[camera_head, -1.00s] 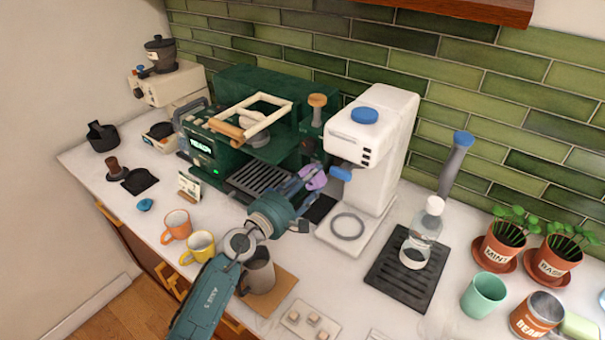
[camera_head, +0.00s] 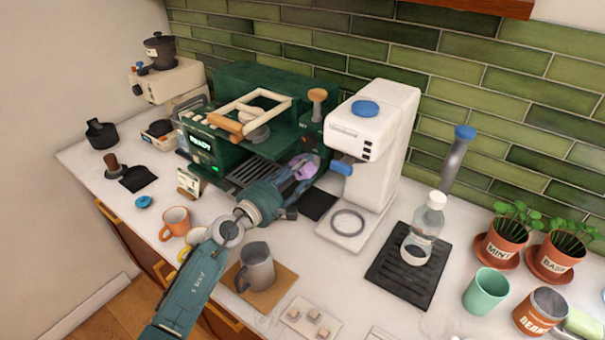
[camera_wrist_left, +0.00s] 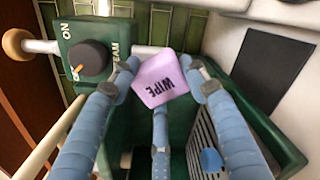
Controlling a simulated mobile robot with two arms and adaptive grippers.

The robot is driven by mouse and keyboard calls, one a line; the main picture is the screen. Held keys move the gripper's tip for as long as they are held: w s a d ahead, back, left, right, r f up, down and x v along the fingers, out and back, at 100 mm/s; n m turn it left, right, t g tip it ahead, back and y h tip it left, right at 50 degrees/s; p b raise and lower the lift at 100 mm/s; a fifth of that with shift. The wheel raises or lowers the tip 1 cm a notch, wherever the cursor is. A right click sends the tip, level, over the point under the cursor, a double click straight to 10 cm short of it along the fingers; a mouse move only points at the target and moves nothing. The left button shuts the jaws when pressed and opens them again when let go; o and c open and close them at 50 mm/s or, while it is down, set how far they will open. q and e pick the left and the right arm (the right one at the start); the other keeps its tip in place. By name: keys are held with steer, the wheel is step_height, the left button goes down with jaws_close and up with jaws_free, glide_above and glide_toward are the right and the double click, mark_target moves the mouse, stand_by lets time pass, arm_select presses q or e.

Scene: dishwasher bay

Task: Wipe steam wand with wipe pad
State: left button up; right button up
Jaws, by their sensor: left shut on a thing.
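My left gripper (camera_head: 300,172) is shut on the lilac wipe pad (camera_head: 304,166) at the right front of the green espresso machine (camera_head: 262,90). A pale metal tube (camera_wrist_left: 146,51), apparently the steam wand, runs beside the steam knob (camera_wrist_left: 89,60) and passes behind the pad. Whether pad and tube touch cannot be told. The wand is hidden behind the gripper in the head view. My right gripper is not in view.
The white grinder (camera_head: 372,130) stands close to the right of the gripper. A grey pitcher (camera_head: 257,266) on a brown mat (camera_head: 281,283) stands below my left arm. An orange mug (camera_head: 175,221) and a yellow mug are left of it.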

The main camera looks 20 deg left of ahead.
arm_select(q)
steer(key=shift+a+r, duration=0.15)
steer(key=shift+a, duration=0.05)
steer(key=v, duration=0.5)
steer(key=shift+s+f+p, duration=0.25)
steer(key=shift+s+p, duration=0.05)
steer(key=v, duration=0.3)
stand_by(0.4)
steer(key=shift+d, duration=0.1)
stand_by(0.4)
